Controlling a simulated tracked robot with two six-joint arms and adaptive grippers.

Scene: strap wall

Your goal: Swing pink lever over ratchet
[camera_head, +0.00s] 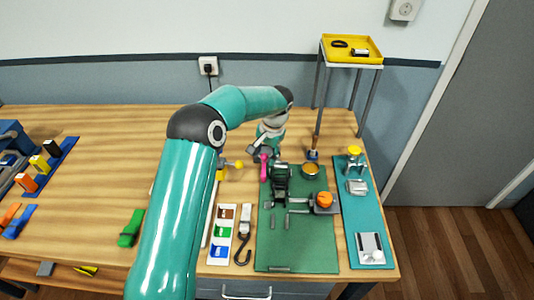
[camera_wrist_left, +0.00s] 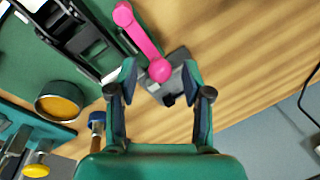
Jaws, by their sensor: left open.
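The pink lever (camera_head: 263,168) stands at the far left edge of the green mat. In the left wrist view the pink lever (camera_wrist_left: 143,42) runs from the upper left to a round end near the picture's middle. That end lies over a grey and black block (camera_wrist_left: 176,88), which may be the ratchet; I cannot tell for sure. My left gripper (camera_wrist_left: 160,78) is open, its fingers on either side of the lever's round end and the block, with nothing gripped. In the head view my left gripper (camera_head: 268,142) is small and partly hidden. My right gripper is not in view.
A black device (camera_head: 281,184) stands on the green mat (camera_head: 298,245) close to the lever. A round pot (camera_head: 310,169) is to its right. A teal mat (camera_head: 357,212) holds a yellow-topped item. A raised yellow tray (camera_head: 370,55) stands behind.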

